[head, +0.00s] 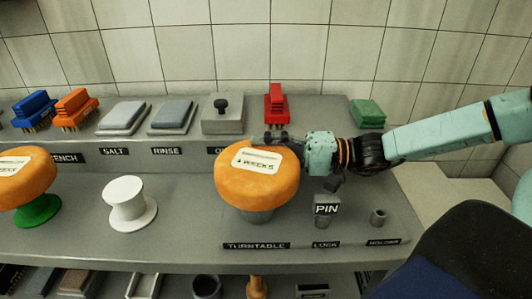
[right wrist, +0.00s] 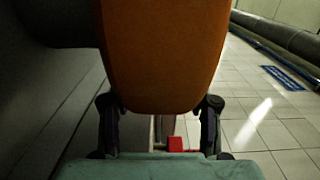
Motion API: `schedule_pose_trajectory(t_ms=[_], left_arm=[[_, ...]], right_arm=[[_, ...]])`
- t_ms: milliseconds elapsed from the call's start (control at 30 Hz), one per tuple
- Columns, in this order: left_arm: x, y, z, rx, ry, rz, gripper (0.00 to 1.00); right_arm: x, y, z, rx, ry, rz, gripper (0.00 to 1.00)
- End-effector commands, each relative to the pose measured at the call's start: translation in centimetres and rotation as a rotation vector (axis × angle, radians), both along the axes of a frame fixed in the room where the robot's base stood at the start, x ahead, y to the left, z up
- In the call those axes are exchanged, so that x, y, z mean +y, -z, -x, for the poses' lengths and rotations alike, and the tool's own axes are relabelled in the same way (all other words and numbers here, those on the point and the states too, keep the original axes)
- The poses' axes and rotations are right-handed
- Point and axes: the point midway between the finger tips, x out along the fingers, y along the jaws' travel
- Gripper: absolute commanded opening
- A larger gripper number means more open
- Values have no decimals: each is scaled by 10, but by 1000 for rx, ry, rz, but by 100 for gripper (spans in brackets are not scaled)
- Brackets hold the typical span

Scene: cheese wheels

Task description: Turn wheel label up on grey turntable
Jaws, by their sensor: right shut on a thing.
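An orange cheese wheel (head: 256,187) is on the grey turntable (head: 258,215) in the head view, its white label "4 WEEKS" facing up. My right gripper (head: 272,138) reaches in from the right and is at the wheel's far edge. In the right wrist view the two fingers (right wrist: 160,112) are closed on either side of the orange wheel (right wrist: 165,55). The turntable is mostly hidden under the wheel; I cannot tell whether the wheel rests flat on it. My left gripper is not in view.
Another labelled orange wheel (head: 22,178) sits on a green stand (head: 38,210) at the left. An empty white spool-shaped stand (head: 128,204) is between them. A PIN block (head: 326,210) and a small holder (head: 378,216) stand right of the turntable. Brushes and pads line the back shelf.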

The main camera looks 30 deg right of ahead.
Motion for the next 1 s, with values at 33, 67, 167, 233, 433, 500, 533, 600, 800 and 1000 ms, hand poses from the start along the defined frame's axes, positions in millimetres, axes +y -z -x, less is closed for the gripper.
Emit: schedule_pose_trajectory(t_ms=[33,67,167,233,433,500,533,600,800,1000], left_arm=[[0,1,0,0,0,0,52],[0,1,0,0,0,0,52],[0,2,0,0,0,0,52],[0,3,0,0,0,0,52],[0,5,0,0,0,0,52],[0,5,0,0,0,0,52],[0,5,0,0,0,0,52],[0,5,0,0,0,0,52],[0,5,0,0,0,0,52],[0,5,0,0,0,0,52]], right_arm=[[0,-1,0,-1,-1,-6,0],[0,-1,0,-1,-1,-6,0],[0,0,0,-1,-1,-6,0],[0,1,0,-1,-1,-6,0],[0,3,0,-2,-1,-7,0],[0,3,0,-1,-1,-6,54],[0,3,0,-1,-1,-6,56],[0,3,0,-2,-1,-5,62],[0,4,0,-1,0,-3,78],[0,4,0,-1,0,-1,78]])
